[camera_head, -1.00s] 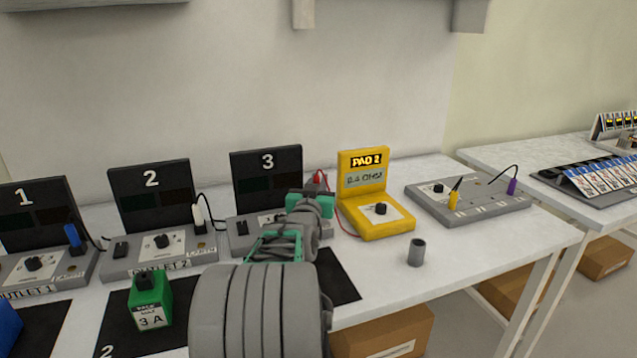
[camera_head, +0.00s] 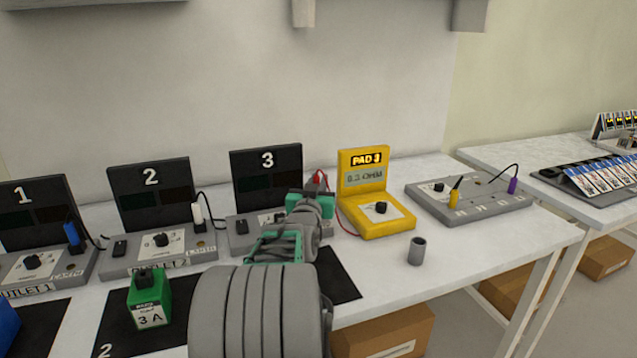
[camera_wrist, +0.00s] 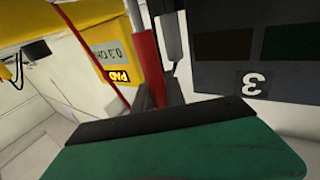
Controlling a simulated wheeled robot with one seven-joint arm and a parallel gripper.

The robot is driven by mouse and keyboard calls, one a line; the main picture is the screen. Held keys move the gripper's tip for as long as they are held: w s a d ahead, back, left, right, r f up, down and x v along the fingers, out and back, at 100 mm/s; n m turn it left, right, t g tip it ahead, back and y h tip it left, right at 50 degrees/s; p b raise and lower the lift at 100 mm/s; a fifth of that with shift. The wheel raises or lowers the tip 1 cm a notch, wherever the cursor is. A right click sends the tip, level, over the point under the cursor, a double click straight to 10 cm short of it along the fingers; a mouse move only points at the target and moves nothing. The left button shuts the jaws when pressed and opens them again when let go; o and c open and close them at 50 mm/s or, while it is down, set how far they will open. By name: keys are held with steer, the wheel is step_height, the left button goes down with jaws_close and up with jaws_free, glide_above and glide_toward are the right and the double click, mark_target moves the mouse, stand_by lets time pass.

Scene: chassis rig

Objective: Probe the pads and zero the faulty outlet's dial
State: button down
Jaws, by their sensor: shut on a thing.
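My gripper (camera_head: 312,203) is over the right side of the outlet 3 unit (camera_head: 241,238), shut on the red probe (camera_head: 319,180). The probe also shows in the wrist view (camera_wrist: 147,60), beyond the green finger. Its tip and any contact are hidden. The yellow meter (camera_head: 376,225) reads PAD 3; its lower line looks like 0.3 OHM in the wrist view. It has a black dial (camera_head: 381,208). Outlet 2 (camera_head: 160,263) has a dial (camera_head: 162,240) and a white plug (camera_head: 197,213). Outlet 1 (camera_head: 75,268) has a dial (camera_head: 32,262) and a blue plug (camera_head: 72,234). Outlet 3's dial is largely hidden.
A green 3 A block (camera_head: 149,298) stands on black mat 2 (camera_head: 112,325). A grey cup (camera_head: 417,251) stands at front. A grey board (camera_head: 490,208) with yellow and purple probes lies right of the meter. White bench surface around the cup is clear.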

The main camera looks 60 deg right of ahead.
step_height(320, 180, up, 7)
steer(key=p, duration=0.2)
stand_by(0.5)
stand_by(1.9)
